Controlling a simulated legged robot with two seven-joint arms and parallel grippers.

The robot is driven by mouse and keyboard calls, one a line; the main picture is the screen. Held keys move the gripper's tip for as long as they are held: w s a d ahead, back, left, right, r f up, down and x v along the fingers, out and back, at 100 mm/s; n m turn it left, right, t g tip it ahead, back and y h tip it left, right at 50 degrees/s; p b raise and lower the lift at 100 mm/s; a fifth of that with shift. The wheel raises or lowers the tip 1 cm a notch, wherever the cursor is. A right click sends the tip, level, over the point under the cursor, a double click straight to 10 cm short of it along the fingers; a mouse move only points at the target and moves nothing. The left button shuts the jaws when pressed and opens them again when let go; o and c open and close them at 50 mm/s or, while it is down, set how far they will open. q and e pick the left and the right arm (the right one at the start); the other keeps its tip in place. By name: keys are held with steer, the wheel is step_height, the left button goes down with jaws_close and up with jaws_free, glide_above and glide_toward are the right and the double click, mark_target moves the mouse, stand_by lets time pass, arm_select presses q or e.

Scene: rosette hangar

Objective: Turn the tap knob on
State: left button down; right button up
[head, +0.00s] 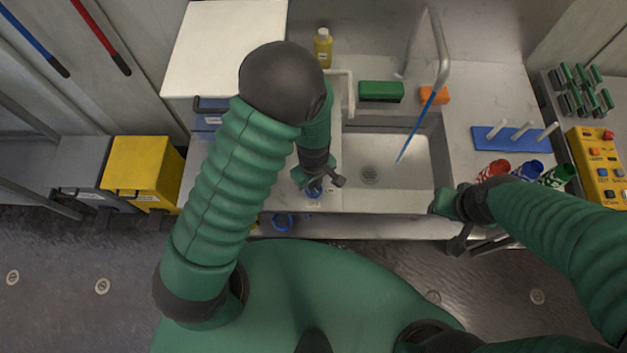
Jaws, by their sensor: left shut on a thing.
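The tap's grey spout (440,45) arches over the metal sink (410,150) at the back. My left gripper (320,184) points down at the front of the counter, left of the basin. It is shut on a small blue knob (314,191), which its fingers partly hide. My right gripper (452,222) is at the sink's front right edge, its fingers apart and seemingly empty.
A blue ring (283,222) lies below the counter's front edge. A yellow bottle (323,48), green block (381,91) and orange block (434,95) stand behind the basin. Coloured cups (527,170) and a blue peg board (507,137) are right. A yellow bin (142,170) stands left.

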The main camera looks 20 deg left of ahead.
arm_select(q)
steer(key=n+p, duration=0.1)
steer(key=n, duration=0.1)
steer(key=n+p, duration=0.1)
steer(key=n, duration=0.2)
steer(key=shift+w+r+n+p, duration=0.1)
steer(key=shift+r+n+p, duration=0.1)
steer(key=shift+n+p, duration=0.15)
steer(key=n+p, duration=0.2)
steer(key=n, duration=0.3)
steer(key=shift+f+p, duration=0.1)
steer(key=shift+p, duration=0.25)
steer(key=c, duration=1.4)
jaws_free()
steer(key=shift+c, duration=0.2)
steer(key=shift+f, duration=0.1)
step_height(320, 180, up, 17)
steer(key=p, duration=1.6)
steer(key=shift+p, duration=0.3)
steer(key=shift+w+f, duration=0.1)
